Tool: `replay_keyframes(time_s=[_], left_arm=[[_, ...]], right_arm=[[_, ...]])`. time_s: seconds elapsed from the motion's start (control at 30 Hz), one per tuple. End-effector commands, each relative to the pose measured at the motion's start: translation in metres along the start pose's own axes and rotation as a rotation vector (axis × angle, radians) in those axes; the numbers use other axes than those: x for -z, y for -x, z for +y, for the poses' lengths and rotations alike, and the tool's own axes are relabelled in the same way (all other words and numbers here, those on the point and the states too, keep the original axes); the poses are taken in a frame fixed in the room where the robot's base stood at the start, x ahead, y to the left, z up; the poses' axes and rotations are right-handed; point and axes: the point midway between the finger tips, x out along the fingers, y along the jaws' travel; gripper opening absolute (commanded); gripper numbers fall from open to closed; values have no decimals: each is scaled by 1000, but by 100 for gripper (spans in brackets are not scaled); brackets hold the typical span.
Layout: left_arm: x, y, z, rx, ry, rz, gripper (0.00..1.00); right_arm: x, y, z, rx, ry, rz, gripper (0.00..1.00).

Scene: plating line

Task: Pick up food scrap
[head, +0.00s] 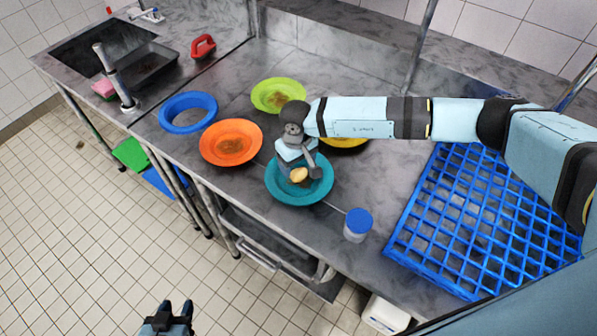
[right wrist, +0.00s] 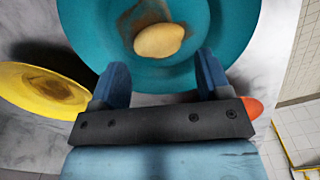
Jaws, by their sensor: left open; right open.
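The food scrap is a yellowish, rounded lump (head: 298,174) on a teal plate (head: 290,198) in the head view. In the right wrist view the scrap (right wrist: 159,40) lies on the teal plate (right wrist: 85,22) beside a brown stain. My right gripper (right wrist: 160,85) is open, its two blue fingers pointing at the plate on either side below the scrap, with nothing between them. In the head view my right gripper (head: 298,168) is over the teal plate and partly hides it. My left gripper (head: 167,316) is open and empty over the floor, away from the counter.
Orange (head: 214,154), lime (head: 264,102) and yellow (head: 345,146) plates with brown stains lie around the teal plate. A blue ring-shaped dish (head: 180,125) is at left. A blue-lidded jar (head: 357,226) stands near the front edge. A blue rack (head: 412,240) fills the right.

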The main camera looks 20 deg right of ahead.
Motion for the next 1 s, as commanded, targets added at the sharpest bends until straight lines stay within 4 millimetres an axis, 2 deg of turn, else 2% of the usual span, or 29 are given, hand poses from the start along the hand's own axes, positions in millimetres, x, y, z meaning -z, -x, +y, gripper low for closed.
replay_keyframes(time_s=[0.1,0.27,0.53,0.67,0.7,1.0], left_arm=[[14,9,-1,3,0,3,43],[15,10,-1,6,2,5,43],[13,10,-1,7,4,1,43],[12,10,-1,7,4,1,43],[12,10,-1,7,4,1,43],[13,10,-1,7,4,1,43]], right_arm=[[-6,-15,2,1,-2,-5,71],[-5,-35,2,1,-2,-3,71],[-5,-39,2,0,-1,-1,71],[-5,-39,2,0,-1,-1,41],[-5,-39,2,0,-1,-1,37],[-5,-39,2,0,-1,-1,36]])
